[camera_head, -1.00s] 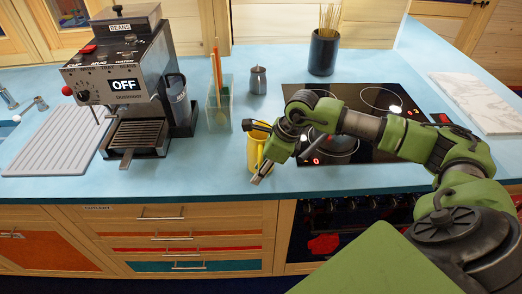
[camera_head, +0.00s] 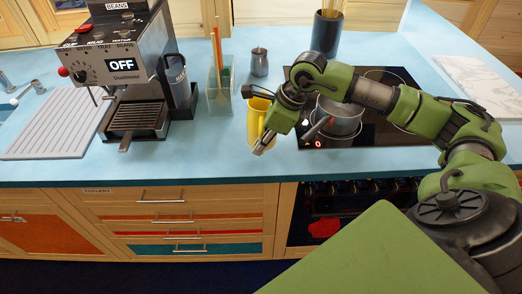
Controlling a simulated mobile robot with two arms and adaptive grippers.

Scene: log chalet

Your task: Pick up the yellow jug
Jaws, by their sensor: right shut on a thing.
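The yellow jug (camera_head: 254,121) stands on the blue counter (camera_head: 210,150), near its front edge and left of the cooktop. My right gripper (camera_head: 262,140) reaches in from the right and is shut on the jug at its right side. The gripper and wrist hide the jug's right part and some of its lower part. I cannot tell whether the jug's base touches the counter. My left gripper is not in view.
A metal pot (camera_head: 340,119) is on the black cooktop (camera_head: 385,135), just right of my gripper. A clear holder with sticks (camera_head: 219,96), a small grey pitcher (camera_head: 259,62) and a coffee machine (camera_head: 125,65) stand left and behind.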

